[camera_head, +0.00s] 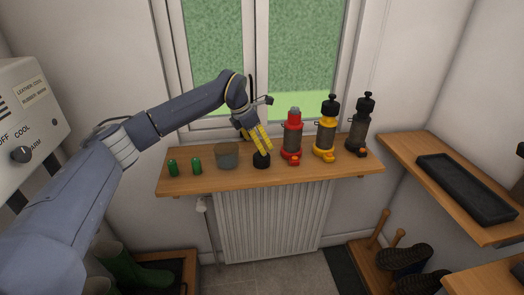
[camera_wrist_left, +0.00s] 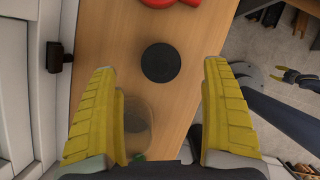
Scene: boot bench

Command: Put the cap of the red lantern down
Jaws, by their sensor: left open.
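The black cap (camera_head: 261,161) rests on the wooden shelf, left of the red lantern (camera_head: 292,138), whose grey top is bare. My left gripper (camera_head: 261,148) is just above the cap, its yellow fingers pointing down. In the left wrist view the cap (camera_wrist_left: 161,62) is a dark disc on the shelf, beyond the spread fingertips (camera_wrist_left: 160,75), with nothing between them. A red edge of the lantern (camera_wrist_left: 170,2) shows at the top there. My right gripper (camera_wrist_left: 297,77) appears small at the right of that view; its opening is unclear.
A grey see-through pot (camera_head: 227,156) and two green cylinders (camera_head: 184,167) stand left on the shelf (camera_head: 210,181). A yellow lantern (camera_head: 325,135) and a dark lantern (camera_head: 359,132), both capped, stand right. A window is behind, and a radiator (camera_head: 272,222) is below.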

